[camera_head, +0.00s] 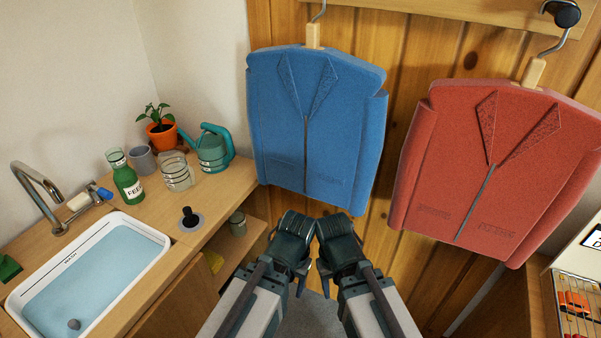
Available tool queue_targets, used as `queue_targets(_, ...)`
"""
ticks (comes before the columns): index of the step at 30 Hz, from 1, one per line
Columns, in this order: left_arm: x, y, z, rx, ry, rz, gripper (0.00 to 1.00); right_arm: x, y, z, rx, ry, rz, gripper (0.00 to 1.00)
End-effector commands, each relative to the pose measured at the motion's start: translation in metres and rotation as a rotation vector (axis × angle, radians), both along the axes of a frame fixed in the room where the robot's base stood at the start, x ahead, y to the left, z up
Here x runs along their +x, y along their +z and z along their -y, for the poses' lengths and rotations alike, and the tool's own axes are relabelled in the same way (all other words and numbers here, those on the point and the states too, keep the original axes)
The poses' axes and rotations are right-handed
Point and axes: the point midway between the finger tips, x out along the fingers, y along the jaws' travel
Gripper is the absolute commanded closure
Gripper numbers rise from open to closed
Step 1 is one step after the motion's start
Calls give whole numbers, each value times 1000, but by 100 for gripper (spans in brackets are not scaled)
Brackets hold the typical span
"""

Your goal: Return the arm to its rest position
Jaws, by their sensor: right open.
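My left arm and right arm come in from the bottom centre, their wrists close together below the blue jacket. My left gripper (301,283) points down and away, mostly hidden behind its own wrist, so its jaws cannot be made out. My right gripper (325,276) is beside it, also largely hidden behind its wrist; it is open, and no object shows in it. Both are in front of the wood-panelled wall, apart from the jackets and the counter.
A blue jacket (290,150) and a red jacket (490,190) hang from hooks. At left, the counter holds a water-filled basin (155,229), green bottle (126,180), jars, watering can (212,150) and potted plant (162,137). A wire rack (578,318) stands at right.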

Motion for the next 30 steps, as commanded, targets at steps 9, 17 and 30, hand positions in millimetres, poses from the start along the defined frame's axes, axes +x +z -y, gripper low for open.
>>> queue_targets(9,0,88,0,1,0,0,40,0,88,0,0,-1,0,50)
queue_targets(17,0,131,0,1,0,0,40,0,131,0,0,-1,0,50)
queue_targets(30,0,127,0,1,0,0,40,0,127,0,0,-1,0,50)
